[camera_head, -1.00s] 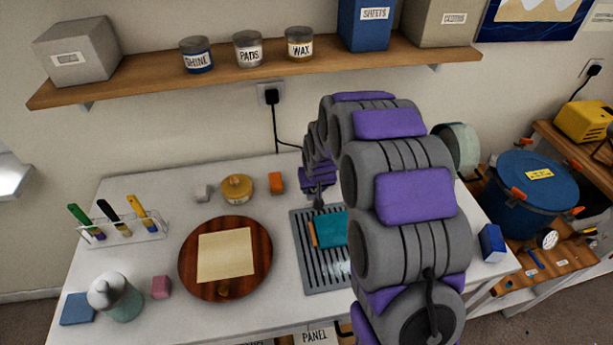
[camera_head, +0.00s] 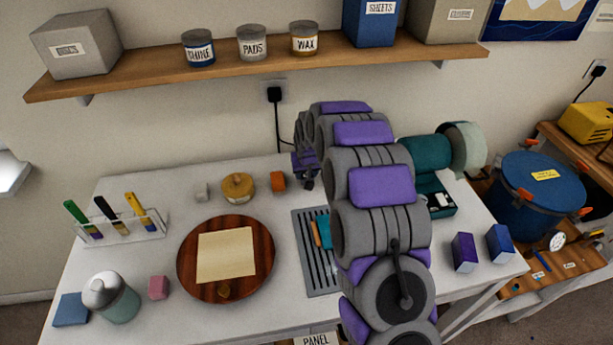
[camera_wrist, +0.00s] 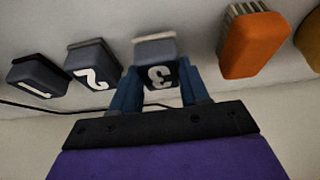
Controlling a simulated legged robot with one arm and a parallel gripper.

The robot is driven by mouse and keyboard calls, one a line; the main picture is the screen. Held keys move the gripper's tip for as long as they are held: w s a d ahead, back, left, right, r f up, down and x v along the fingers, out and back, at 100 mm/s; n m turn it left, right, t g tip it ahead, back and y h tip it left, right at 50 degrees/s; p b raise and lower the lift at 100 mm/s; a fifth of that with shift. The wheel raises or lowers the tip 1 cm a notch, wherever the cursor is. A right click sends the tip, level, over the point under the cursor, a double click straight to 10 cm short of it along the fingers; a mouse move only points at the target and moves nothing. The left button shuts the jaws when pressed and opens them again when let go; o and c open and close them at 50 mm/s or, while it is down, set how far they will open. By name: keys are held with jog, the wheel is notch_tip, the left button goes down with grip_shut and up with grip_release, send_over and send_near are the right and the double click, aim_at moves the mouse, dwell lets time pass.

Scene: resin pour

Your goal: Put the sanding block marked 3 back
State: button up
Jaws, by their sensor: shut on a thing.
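My gripper (camera_wrist: 160,74) is shut on the sanding block marked 3 (camera_wrist: 158,79), with one blue finger on each side. The block is dark with a paler pad and a white 3 that looks upside down in the wrist view. Blocks marked 2 (camera_wrist: 92,76) and 1 (camera_wrist: 37,85) are in a row to its left there. An orange block (camera_wrist: 254,46) is to its right. In the head view my gripper (camera_head: 307,183) is small at the back of the table, right of the orange block (camera_head: 278,180); the numbered blocks cannot be made out there.
A round wooden board (camera_head: 190,262) with tan paper lies on the white table. A slotted grey tray (camera_head: 318,283) is partly behind my arm. A brush rack (camera_head: 150,226) is at left. A shelf (camera_head: 125,80) with jars and boxes runs above. A black cable (camera_head: 278,125) hangs behind.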

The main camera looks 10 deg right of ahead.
jog(key=shift+a+f, duration=0.1)
jog(key=shift+f, duration=0.4)
jog(key=shift+a+r, duration=0.1)
jog(key=shift+r, duration=0.05)
jog(key=o, duration=1)
jog(key=shift+d, duration=0.3)
jog(key=shift+a, duration=0.1)
